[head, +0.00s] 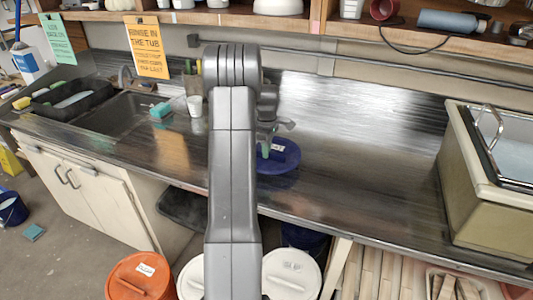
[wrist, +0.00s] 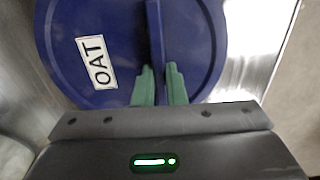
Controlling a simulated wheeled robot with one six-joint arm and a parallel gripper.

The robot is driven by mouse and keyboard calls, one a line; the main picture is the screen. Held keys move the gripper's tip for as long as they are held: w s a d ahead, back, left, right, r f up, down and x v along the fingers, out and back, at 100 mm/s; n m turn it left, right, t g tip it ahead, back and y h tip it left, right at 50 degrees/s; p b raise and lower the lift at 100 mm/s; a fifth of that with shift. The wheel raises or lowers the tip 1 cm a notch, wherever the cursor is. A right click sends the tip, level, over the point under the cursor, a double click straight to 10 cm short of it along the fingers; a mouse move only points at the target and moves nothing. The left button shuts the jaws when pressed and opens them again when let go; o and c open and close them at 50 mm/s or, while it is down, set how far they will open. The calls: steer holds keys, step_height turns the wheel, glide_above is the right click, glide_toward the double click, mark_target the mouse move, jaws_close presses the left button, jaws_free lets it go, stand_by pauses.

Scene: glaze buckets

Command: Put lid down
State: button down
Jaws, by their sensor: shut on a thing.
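A round blue lid (head: 283,158) is at the metal counter (head: 330,180), just right of my arm in the head view. In the wrist view the blue lid (wrist: 195,45) fills the upper middle, with a white label reading OAT (wrist: 96,63) and a raised bar handle (wrist: 156,35). My gripper (wrist: 159,72) is shut on that handle, with one green fingertip on each side. In the head view my gripper (head: 268,150) is partly hidden by my arm. I cannot tell whether the lid touches the counter or hangs just above it.
A sink (head: 115,112) with a black rack lies at the left. A white cup (head: 195,106) stands behind my arm. A beige tub (head: 485,170) stands at the right end. Orange (head: 140,277) and white (head: 291,273) lidded buckets are below the counter's front edge. Counter right of the lid is clear.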

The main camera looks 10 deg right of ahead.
step_height(320, 180, down, 2)
steer(key=shift+w+f, duration=0.1)
steer(key=shift+f, duration=0.05)
steer(key=c, duration=1.9)
jaws_free()
steer(key=shift+f, duration=0.15)
steer(key=o, duration=0.4)
